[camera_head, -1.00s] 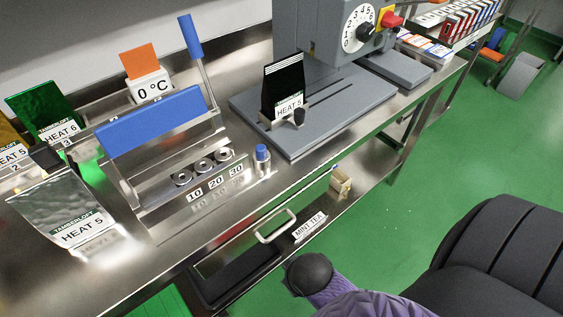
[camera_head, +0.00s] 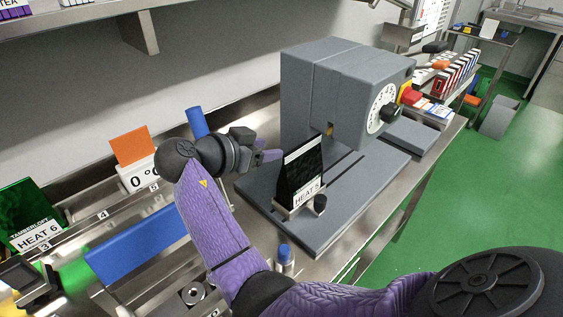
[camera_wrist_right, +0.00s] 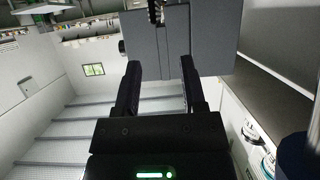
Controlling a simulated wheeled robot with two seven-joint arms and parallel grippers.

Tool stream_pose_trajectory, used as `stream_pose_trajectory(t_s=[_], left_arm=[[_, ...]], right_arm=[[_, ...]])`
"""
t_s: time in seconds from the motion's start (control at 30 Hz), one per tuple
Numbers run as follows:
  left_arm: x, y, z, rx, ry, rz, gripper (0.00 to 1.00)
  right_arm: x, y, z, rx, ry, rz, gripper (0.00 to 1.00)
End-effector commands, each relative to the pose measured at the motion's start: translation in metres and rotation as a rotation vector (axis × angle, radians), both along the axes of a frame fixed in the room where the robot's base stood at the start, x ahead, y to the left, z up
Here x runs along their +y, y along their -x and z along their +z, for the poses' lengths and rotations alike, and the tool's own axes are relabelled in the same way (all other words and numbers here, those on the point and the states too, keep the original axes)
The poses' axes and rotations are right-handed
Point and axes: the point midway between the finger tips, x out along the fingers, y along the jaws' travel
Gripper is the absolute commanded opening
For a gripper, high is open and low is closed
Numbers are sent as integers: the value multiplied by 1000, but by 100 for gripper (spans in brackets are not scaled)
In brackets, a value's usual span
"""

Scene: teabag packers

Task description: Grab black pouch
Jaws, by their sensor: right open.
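The black pouch (camera_head: 300,172) with a white HEAT 5 label stands upright in a small metal holder (camera_head: 283,209) on the grey machine's base plate (camera_head: 345,190). My right gripper (camera_head: 270,156) is to the left of the pouch in the head view, apart from it and empty. In the right wrist view, the two dark fingers (camera_wrist_right: 161,62) are spread with nothing between them, and a grey machine body fills the space beyond. I cannot make out the pouch in that view. My left gripper is not in view.
The grey machine (camera_head: 335,90) with a dial stands behind the pouch. A blue bar (camera_head: 135,243), an orange card (camera_head: 132,146) and a green HEAT 6 pouch (camera_head: 27,215) are to the left.

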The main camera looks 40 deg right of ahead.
Motion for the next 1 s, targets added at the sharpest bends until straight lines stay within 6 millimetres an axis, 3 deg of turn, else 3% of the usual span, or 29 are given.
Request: stream_pose_trajectory(t_s=[0.13,0.5,0.77,0.87,1.0], left_arm=[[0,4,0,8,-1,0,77],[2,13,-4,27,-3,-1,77],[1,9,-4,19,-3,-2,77],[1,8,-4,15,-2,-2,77],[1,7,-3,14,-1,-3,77]], right_arm=[[-14,-2,-3,-7,7,-8,53],[-83,-8,-38,-5,7,-6,53],[-89,-9,-41,-6,5,-3,53],[-89,-9,-41,-6,5,-3,36],[-89,-9,-41,-6,5,-3,6]])
